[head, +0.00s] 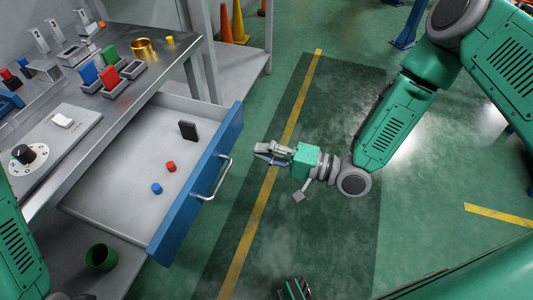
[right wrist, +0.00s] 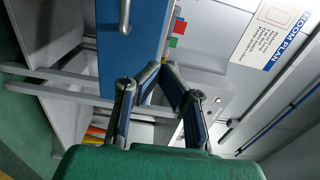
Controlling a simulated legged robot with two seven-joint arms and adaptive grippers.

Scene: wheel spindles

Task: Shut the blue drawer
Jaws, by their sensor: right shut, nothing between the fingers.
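The blue drawer (head: 215,165) is pulled out from under the metal workbench, and its grey handle (head: 213,180) is on the blue front. Inside it lie a dark block (head: 188,131), a red piece (head: 171,166) and a blue piece (head: 156,188). My right gripper (head: 261,152) is shut and empty, just right of the drawer front, apart from it in the head view. In the right wrist view the gripper fingers (right wrist: 166,72) come together close to the blue panel (right wrist: 135,35). My left arm shows at the left edge; its gripper is out of the picture.
The bench top (head: 150,75) carries colored switches, a brass ring (head: 143,47) and a dial panel (head: 45,150). A green cup (head: 101,257) sits on the lower shelf. Orange cones (head: 238,22) stand at the back.

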